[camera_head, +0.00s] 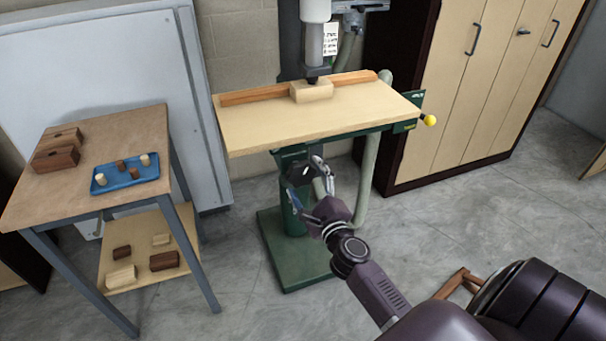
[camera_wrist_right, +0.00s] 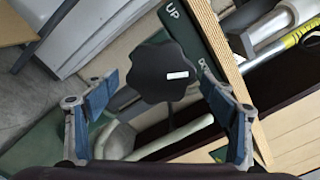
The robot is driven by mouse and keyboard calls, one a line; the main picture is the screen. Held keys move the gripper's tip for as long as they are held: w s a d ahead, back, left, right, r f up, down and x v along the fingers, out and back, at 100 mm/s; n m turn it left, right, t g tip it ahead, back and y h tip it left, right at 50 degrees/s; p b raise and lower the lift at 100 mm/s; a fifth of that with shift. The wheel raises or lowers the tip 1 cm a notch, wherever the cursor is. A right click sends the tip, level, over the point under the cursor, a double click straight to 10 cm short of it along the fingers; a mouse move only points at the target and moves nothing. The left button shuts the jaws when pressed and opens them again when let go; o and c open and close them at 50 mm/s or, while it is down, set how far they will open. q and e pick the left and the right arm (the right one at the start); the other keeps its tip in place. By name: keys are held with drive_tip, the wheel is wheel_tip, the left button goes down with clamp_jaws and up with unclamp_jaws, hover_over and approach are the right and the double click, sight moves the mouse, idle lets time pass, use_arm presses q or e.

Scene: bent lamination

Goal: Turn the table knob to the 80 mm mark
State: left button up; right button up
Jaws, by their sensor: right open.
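The table knob is a dark, lobed knob (camera_wrist_right: 160,62) with a small white mark on its face, in the middle of the right wrist view. In the head view the knob (camera_head: 313,167) is a dark shape under the front edge of the drill press table (camera_head: 260,134). My right gripper (camera_head: 309,188) is open just in front of it. In the wrist view its blue-padded fingertips (camera_wrist_right: 160,82) are spread to either side of the knob, with no contact visible. No millimetre scale or 80 mm mark is readable. My left gripper is not in view.
A wooden block (camera_head: 312,92) lies under the drill chuck, before an orange-brown fence (camera_head: 250,96). A yellow-ended lever (camera_head: 429,120) sticks out at the right. A side table (camera_head: 60,200) with a blue tray (camera_head: 128,183) stands left.

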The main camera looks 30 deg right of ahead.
drive_tip(key=shift+x, duration=0.95)
drive_tip(key=c, duration=1.1)
drive_tip(key=shift+n+p, duration=0.45)
drive_tip(key=shift+n, duration=0.15)
drive_tip(key=o, duration=1.1)
drive_tip(key=v, duration=1.2)
